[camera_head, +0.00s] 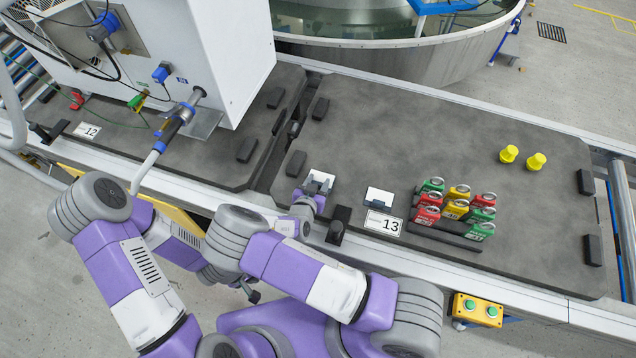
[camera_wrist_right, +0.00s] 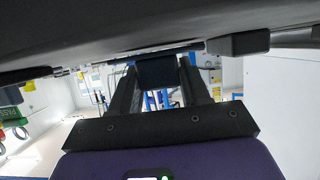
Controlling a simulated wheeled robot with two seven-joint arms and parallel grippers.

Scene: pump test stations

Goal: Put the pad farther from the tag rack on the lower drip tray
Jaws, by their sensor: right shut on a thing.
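One white-topped pad (camera_head: 320,177) is between the fingers of my right gripper (camera_head: 317,186), on the side away from the tag rack (camera_head: 446,233). In the right wrist view the gripper (camera_wrist_right: 157,85) is shut on the pad's dark block (camera_wrist_right: 157,72). I cannot tell whether the pad touches the dark mat. The other white pad (camera_head: 380,196) lies nearer the rack, above the 13 label. The rack holds several red, yellow and green tags. I cannot make out which surface is the lower drip tray.
A white machine (camera_head: 225,55) with a hose and nozzle (camera_head: 178,122) stands over the left mat (camera_head: 115,135), marked 12. Two yellow knobs (camera_head: 522,157) stand on the right mat (camera_head: 400,125). Small black blocks line the mats. A yellow button box (camera_head: 477,310) hangs at the front.

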